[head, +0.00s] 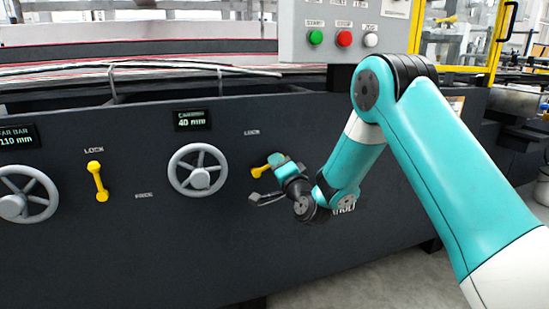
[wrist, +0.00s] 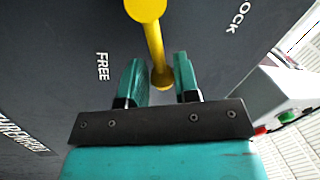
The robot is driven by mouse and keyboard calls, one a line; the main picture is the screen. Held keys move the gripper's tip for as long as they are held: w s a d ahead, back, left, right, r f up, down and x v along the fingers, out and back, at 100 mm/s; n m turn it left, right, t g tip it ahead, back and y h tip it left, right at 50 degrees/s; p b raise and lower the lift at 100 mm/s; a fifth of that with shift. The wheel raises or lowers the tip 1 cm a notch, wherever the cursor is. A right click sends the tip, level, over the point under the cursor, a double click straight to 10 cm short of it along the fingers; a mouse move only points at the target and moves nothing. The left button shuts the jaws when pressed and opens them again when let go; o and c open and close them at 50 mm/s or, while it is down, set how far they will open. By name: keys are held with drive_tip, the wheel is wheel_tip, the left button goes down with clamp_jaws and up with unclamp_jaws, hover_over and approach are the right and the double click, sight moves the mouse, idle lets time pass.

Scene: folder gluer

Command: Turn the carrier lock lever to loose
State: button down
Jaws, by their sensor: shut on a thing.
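The carrier lock lever (head: 260,171) is yellow and sits on the dark panel, right of the handwheel under the 40 mm display. In the head view it slants, its upper right part hidden by my gripper (head: 276,162). In the wrist view the lever (wrist: 153,45) runs from a large round end at the top to a smaller end between the fingers. My gripper (wrist: 160,80) is shut on that smaller end. The printed FREE (wrist: 103,66) is left of the lever and LOCK (wrist: 238,16) is at the upper right.
A second yellow lever (head: 98,181) stands nearly upright below its own LOCK label at the left. Grey handwheels (head: 198,169) project from the panel. A control box (head: 345,30) with green, red and white buttons is above. The panel below the levers is clear.

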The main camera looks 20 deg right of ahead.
drive_tip(key=shift+d+f+m+h+p, duration=0.1)
drive_tip(key=shift+f+m+h+p, duration=0.2)
drive_tip(key=shift+m, duration=0.65)
drive_tip(key=shift+d+f+m+h+p, duration=0.15)
drive_tip(key=shift+f+m+p, duration=0.3)
drive_tip(key=shift+m, duration=0.45)
drive_tip(key=shift+d+f+m+h+p, duration=0.1)
drive_tip(key=shift+f+m+h+p, duration=0.2)
drive_tip(key=shift+m, duration=0.65)
drive_tip(key=shift+a, duration=0.1)
drive_tip(key=c, duration=0.9)
unclamp_jaws()
drive_tip(key=shift+f, duration=0.1)
drive_tip(key=shift+f, duration=0.1)
drive_tip(key=shift+s+f+b, duration=0.55)
drive_tip(key=shift+s+b, duration=0.25)
drive_tip(key=shift+s, duration=2.05)
drive_tip(key=shift+s+f+b, duration=0.5)
drive_tip(key=shift+s+b, duration=0.3)
drive_tip(key=shift+s, duration=2.05)
drive_tip(key=shift+s+f+b, duration=0.55)
drive_tip(key=shift+s+b, duration=0.25)
drive_tip(key=shift+s, duration=2.05)
